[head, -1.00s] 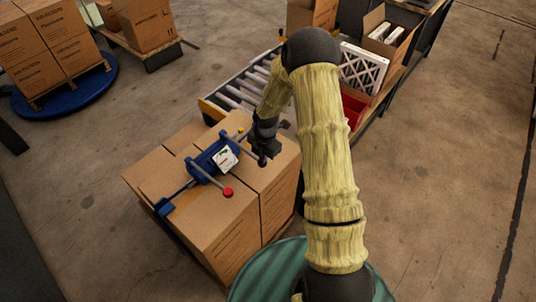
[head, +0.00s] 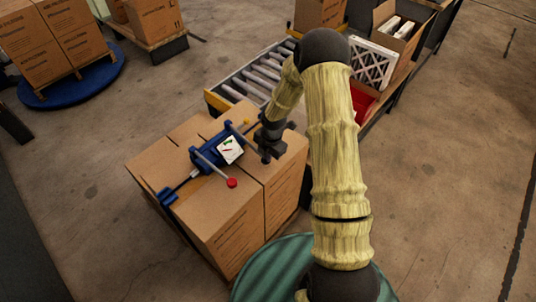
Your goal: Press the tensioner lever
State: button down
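A blue strapping tensioner (head: 205,160) lies on top of the cardboard boxes (head: 222,205). It has a white label plate (head: 230,150) and two grey lever bars. One lever (head: 213,167) ends in a red knob (head: 232,183) towards the front. The other bar (head: 240,136) runs towards my gripper, and its far end is hard to see. A small yellow knob (head: 247,122) shows behind it. My dark gripper (head: 268,158) hangs just right of the tensioner, over the boxes' right part. Its fingers are small and dark, so I cannot tell their opening.
A roller conveyor (head: 262,80) stands behind the boxes. To the right is a bench with a white pleated filter (head: 373,66), an open carton (head: 400,35) and a red bin (head: 362,102). Stacked cartons (head: 62,42) stand on a blue round platform (head: 75,82) at far left.

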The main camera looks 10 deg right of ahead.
jog(key=shift+s+d+p, duration=0.1)
jog(key=shift+s+p, duration=0.2)
jog(key=shift+s, duration=0.05)
notch_tip(320, 180, up, 13)
jog(key=s+d+p, duration=0.2)
jog(key=shift+s, duration=0.35)
jog(key=shift+d+r, duration=0.1)
dwell(0.3)
jog(key=s+r+m, duration=0.6)
jog(key=s+m, duration=0.2)
jog(key=m, duration=0.4)
jog(key=s+a+r+m+t, duration=0.1)
jog(key=s+r+m, duration=0.6)
jog(key=m, duration=0.6)
jog(key=shift+s+a+h, duration=0.15)
jog(key=shift+s+h, duration=0.25)
jog(key=shift+s, duration=0.55)
jog(key=shift+w, duration=0.1)
